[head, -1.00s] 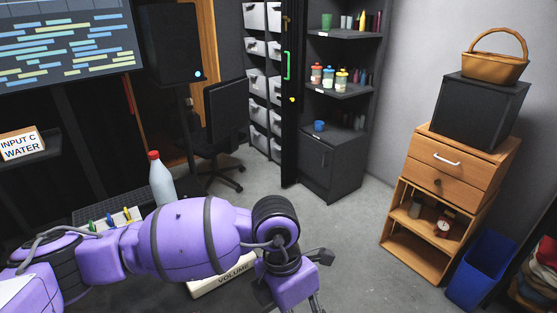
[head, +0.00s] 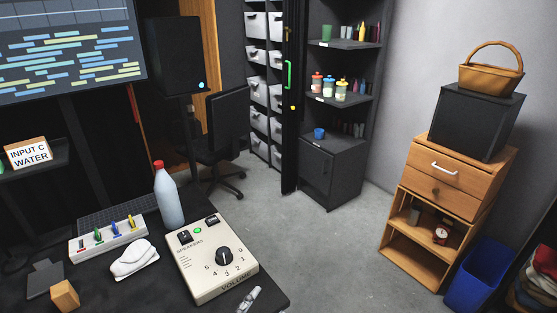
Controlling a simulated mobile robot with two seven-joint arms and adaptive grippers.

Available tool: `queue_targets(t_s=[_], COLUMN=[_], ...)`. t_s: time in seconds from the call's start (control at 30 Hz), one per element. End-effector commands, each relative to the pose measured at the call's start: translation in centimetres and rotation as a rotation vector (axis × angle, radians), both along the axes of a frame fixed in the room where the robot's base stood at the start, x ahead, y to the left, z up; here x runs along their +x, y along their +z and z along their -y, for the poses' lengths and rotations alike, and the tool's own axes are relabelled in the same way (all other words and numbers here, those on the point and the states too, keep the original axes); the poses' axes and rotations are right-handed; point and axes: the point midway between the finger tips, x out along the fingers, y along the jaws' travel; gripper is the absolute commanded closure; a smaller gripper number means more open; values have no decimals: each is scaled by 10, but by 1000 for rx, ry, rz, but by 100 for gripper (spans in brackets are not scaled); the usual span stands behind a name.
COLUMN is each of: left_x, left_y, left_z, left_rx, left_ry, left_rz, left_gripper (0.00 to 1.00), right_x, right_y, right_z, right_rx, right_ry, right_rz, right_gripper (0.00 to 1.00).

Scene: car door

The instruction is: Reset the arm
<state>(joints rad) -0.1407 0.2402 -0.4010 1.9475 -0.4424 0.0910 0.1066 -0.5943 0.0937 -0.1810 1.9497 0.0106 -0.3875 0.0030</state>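A white bottle with a red cap (head: 168,198) stands upright behind the box.
A black office chair (head: 222,135), a wooden cabinet (head: 445,190) and a blue bin (head: 478,275) stand beyond. The floor between is clear.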

Motion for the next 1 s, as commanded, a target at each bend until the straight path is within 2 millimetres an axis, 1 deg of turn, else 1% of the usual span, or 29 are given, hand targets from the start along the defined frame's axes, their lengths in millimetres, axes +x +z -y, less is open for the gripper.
queue_targets(t_s=[0.03,0.07,0.1,0.17,0.2,0.27,0.3,0.4,0.5,0.6,0.7,0.83,0.97,1.0], left_x=[-12,-20,-33,-56,-74,-102,-121,-162,-192,-207,-212,-212,-211,-211], left_y=[-28,-44,-66,-98,-117,-143,-158,-185,-202,-209,-212,-212,-211,-211], left_z=[-25,-39,-57,-82,-96,-116,-126,-145,-156,-160,-161,-161,-161,-161], left_rx=[-21,-31,-46,-68,-82,-102,-115,-142,-162,-172,-175,-175,-174,-174], left_ry=[80,124,182,262,311,376,416,490,536,559,565,564,563,563], left_rz=[-108,-170,-253,-375,-453,-563,-627,-761,-848,-891,-905,-904,-903,-903], left_gripper=[50,50,50,50,50,50,50,50,50,50,50,50,67,69], right_x=[0,0,0,0,0,0,0,0,1,1,2,3,6,6], right_y=[2,2,3,5,5,6,7,8,9,9,9,9,10,10], right_z=[0,0,0,0,-1,-1,-1,-1,-2,-3,-4,-4,-5,-5], right_rx=[0,0,0,2,2,2,3,5,6,8,9,10,10,10], right_ry=[0,0,0,0,-1,-1,-2,-2,-3,-4,-5,-5,-3,-3], right_rz=[2,2,2,3,4,4,5,5,6,7,7,9,13,13], right_gripper=[100,100,100,100,100,100,100,100,100,100,100,100,100,100])
